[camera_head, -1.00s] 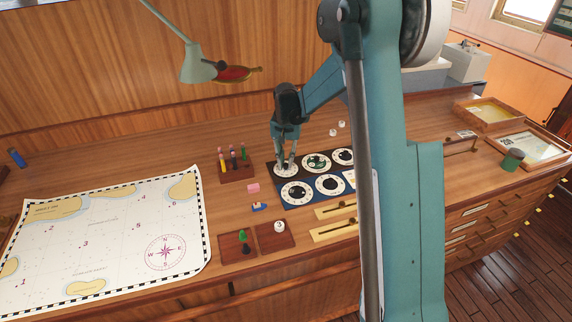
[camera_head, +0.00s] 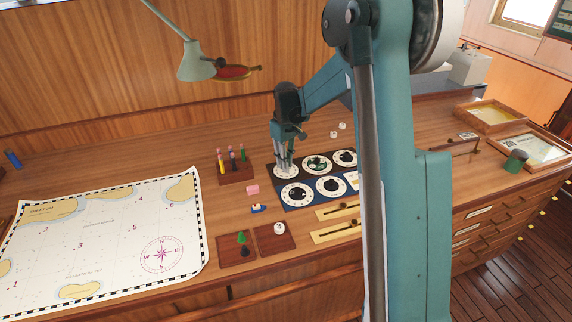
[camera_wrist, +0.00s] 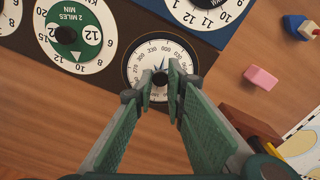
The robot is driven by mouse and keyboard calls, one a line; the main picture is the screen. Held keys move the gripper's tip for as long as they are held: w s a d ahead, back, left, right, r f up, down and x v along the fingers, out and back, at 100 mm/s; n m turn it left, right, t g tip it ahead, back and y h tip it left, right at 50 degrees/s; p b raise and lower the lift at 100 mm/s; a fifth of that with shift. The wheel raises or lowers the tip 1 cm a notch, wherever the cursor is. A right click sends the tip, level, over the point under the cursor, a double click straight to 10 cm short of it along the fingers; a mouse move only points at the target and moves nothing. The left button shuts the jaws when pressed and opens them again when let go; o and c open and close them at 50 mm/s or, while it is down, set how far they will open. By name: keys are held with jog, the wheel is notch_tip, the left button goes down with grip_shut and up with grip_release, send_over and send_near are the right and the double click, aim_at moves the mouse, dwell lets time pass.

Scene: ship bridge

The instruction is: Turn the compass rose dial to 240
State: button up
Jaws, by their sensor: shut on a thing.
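The compass rose dial (camera_wrist: 183,54) is a white disc with black degree numbers on a dark panel. In the head view it is the back-left dial (camera_head: 278,173) of the group, partly covered by my gripper. My gripper (camera_head: 285,163) points down onto it. In the wrist view my gripper's fingertips (camera_wrist: 160,80) stand on both sides of the dark centre knob (camera_wrist: 161,77) and are shut on it. Numbers such as 330 and 300 show around the rim. The lower part of the dial is hidden by the fingers, and I cannot tell the exact setting.
A green-centred dial (camera_head: 318,163) sits close to the right, with other dials on the panels (camera_head: 312,203) in front. A pen holder (camera_head: 236,176) and a pink block (camera_head: 253,189) are close on the left. A chart (camera_head: 105,235) covers the left front.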

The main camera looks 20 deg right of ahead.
jog(key=n, duration=0.4)
jog(key=shift+n+b, duration=0.3)
jog(key=shift+b, duration=0.1)
jog(key=n, duration=0.4)
jog(key=shift+n, duration=0.3)
jog(key=o, duration=0.9)
jog(key=shift+r, duration=0.2)
notch_tip(320, 180, up, 12)
jog(key=shift+f, duration=0.15)
